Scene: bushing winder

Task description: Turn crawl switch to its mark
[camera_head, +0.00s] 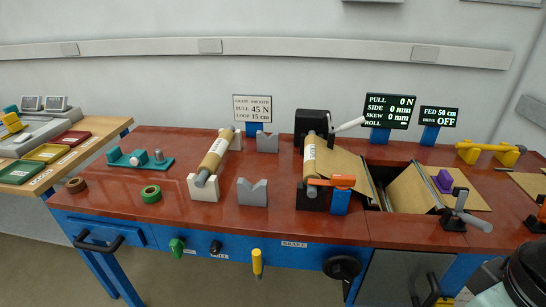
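Small controls sit on the blue front panel of the red winder table: a green knob (177,246) and a black knob (215,247), each beside a small white label. The labels are too small to read, so I cannot tell which control is the crawl switch or where its mark is. A yellow-topped lever (257,263) hangs to their right. A black handwheel (341,267) is further right. My gripper does not show; a dark and white part at the bottom right corner looks like my arm.
A screen (439,117) reads drive OFF; another (390,110) reads zeros. A drawer handle (98,242) juts out at left. Room before the left front panel looks clear.

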